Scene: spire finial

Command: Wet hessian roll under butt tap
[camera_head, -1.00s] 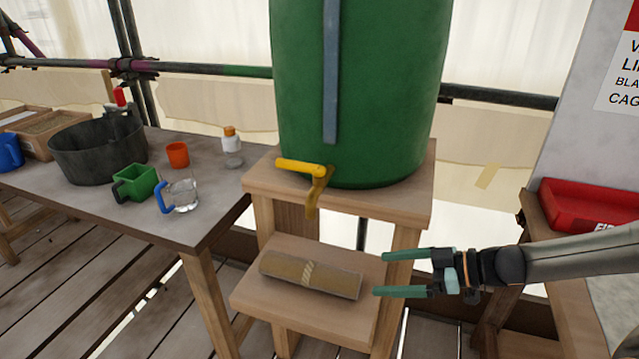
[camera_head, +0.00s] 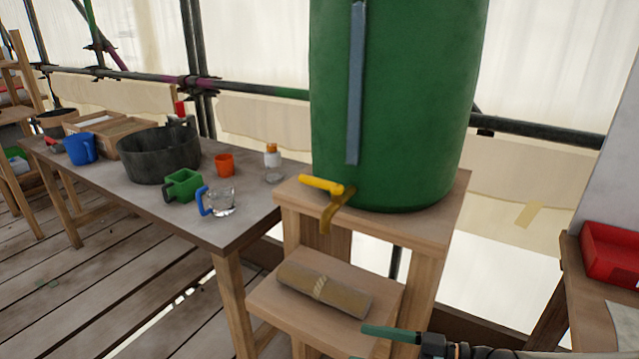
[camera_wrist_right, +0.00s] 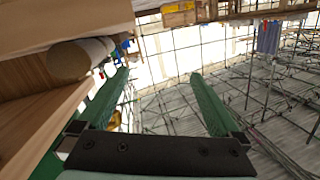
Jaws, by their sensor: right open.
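The brown hessian roll (camera_head: 325,290), tied round its middle with a pale band, lies on the low wooden shelf (camera_head: 268,303). The yellow-handled tap (camera_head: 328,190) of the green water butt (camera_head: 400,110) sits above it. The butt stands on the upper shelf. My right gripper (camera_head: 390,345) is at the bottom edge of the head view, to the right of the roll and apart from it, partly cut off. In the right wrist view its green fingers (camera_wrist_right: 160,95) are spread and empty, with the roll's end (camera_wrist_right: 70,60) at upper left. My left gripper is out of view.
A table (camera_head: 240,225) on the left holds a dark tub (camera_head: 158,155), a green cup (camera_head: 183,186), a glass jug (camera_head: 220,203), an orange cup (camera_head: 224,165), a bottle (camera_head: 272,163) and a blue jug (camera_head: 80,149). A red tray (camera_head: 612,255) is at right.

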